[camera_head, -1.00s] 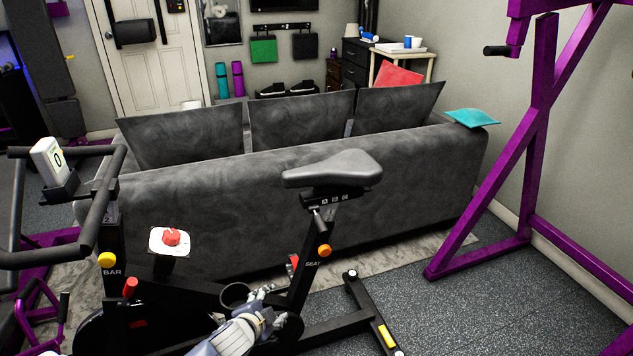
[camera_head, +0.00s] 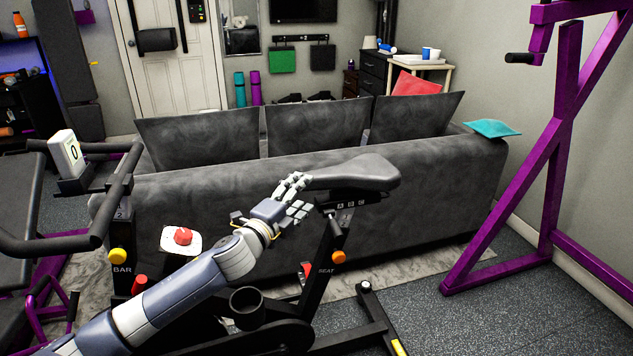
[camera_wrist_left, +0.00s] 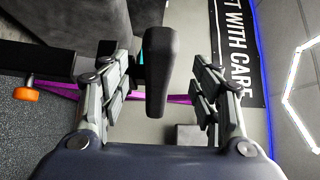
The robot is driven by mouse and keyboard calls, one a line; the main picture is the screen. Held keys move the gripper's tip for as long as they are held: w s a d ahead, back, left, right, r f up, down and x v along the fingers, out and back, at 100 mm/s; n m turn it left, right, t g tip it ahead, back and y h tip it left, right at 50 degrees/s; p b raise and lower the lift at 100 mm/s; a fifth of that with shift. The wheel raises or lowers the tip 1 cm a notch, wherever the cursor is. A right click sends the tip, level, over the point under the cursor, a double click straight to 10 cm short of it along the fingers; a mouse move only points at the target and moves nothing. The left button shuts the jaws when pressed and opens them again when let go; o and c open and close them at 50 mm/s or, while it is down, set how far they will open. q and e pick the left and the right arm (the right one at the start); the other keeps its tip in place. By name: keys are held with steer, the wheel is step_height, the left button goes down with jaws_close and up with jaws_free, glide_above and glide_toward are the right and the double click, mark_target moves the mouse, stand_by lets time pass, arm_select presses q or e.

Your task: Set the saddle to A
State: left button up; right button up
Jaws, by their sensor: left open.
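The black saddle (camera_head: 362,172) tops the exercise bike's seat post, its nose pointing left. A rail with small letter markings (camera_head: 350,203) sits under it; I cannot tell which letter it is set to. My left gripper (camera_head: 301,195) is open at the saddle's nose. In the left wrist view the saddle (camera_wrist_left: 160,75) stands between the two spread fingers, with a gap on each side. An orange knob (camera_head: 338,257) is on the post by the SEAT label; an orange knob also shows in the left wrist view (camera_wrist_left: 26,94). My right gripper is not in view.
A grey sofa (camera_head: 235,205) stands close behind the bike. The handlebar (camera_head: 105,210) with a white display (camera_head: 66,154) is at left. A red knob on a white plate (camera_head: 182,238) is beside my arm. A purple rack (camera_head: 545,170) stands at right.

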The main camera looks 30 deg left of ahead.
mark_target(316, 180)
arm_select(q)
steer(key=w, duration=0.8)
steer(key=shift+w+a, duration=0.15)
steer(key=shift+a, duration=0.15)
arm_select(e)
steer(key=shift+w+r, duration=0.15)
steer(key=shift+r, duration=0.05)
